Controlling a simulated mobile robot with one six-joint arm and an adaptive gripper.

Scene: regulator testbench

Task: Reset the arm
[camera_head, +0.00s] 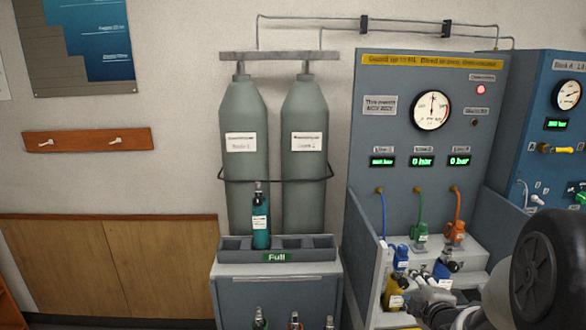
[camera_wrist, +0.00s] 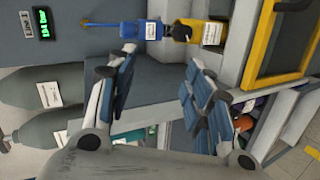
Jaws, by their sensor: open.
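My gripper (camera_wrist: 160,66) is open, with its two fingers spread apart and nothing between them. In the wrist view, a blue fitting (camera_wrist: 121,30) joined to a yellow cylinder (camera_wrist: 185,33) lies just beyond the fingertips, apart from them. In the head view, my arm comes in from the lower right.
The test bench (camera_head: 440,90) has a gauge, displays and blue, green (camera_head: 420,230) and orange (camera_head: 455,231) hose connectors. Left of it, a rack marked "Full" (camera_head: 277,256) holds a teal bottle (camera_head: 261,225). Two large grey cylinders (camera_head: 242,170) stand behind. A second bench (camera_head: 545,130) is right.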

